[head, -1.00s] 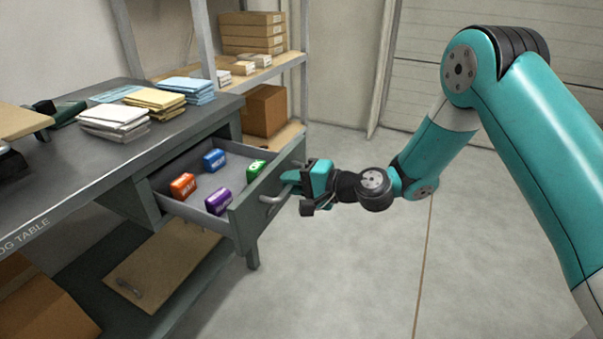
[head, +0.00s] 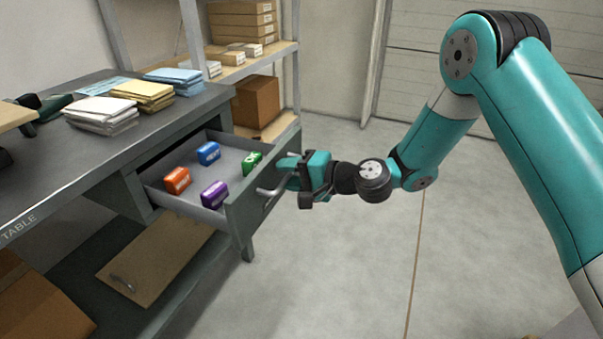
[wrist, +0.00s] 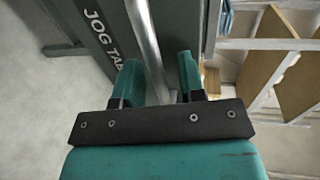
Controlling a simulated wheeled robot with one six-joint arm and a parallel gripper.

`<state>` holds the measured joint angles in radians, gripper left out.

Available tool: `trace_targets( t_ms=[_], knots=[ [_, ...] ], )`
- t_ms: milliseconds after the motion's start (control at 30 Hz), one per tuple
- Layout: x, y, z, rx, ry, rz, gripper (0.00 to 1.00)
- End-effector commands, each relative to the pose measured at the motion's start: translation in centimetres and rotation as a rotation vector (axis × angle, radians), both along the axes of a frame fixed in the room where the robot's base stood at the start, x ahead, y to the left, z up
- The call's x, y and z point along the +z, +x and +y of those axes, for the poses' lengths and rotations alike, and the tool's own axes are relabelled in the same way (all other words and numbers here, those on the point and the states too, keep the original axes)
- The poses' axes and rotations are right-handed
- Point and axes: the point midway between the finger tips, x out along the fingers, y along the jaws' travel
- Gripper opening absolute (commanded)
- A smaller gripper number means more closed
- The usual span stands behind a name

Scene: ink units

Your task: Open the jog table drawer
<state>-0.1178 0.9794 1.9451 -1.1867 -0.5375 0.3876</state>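The jog table (head: 75,165) is a dark grey bench on the left, with part of its label showing. Its drawer (head: 252,201) is pulled well out in the head view, with coloured boxes inside. The drawer's metal bar handle (head: 268,191) also shows in the wrist view (wrist: 146,40), running between my fingers. My gripper (head: 287,172) is at the handle. In the wrist view its teal fingers (wrist: 158,82) stand apart around the bar, with a gap on the right side.
The drawer holds an orange box (head: 177,180), a blue box (head: 208,153), a purple box (head: 214,195) and a green box (head: 252,162). Paper stacks (head: 145,92) lie on the benchtop. A shelf rack (head: 265,50) stands behind. The floor (head: 330,260) to the right is clear.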

Motion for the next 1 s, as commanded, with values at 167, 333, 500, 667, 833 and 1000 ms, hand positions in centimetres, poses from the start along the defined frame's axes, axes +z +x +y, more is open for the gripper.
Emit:
trace_targets(
  t_ms=[167, 333, 500, 667, 833, 1000],
  knots=[
    [0.1, -0.2, -0.5, 0.0, 0.0, 0.002, 0.37],
    [0.7, -1.4, -2.8, -0.006, 0.0, 0.003, 0.37],
    [1.5, -3.4, -6.6, -0.008, 0.0, 0.004, 0.37],
    [2.4, -5.3, -10.1, -0.008, 0.002, 0.003, 0.37],
    [3.2, -7.0, -13.0, -0.007, 0.002, 0.001, 0.37],
    [3.5, -7.9, -14.6, -0.004, 0.0, 0.0, 0.37]
  ],
)
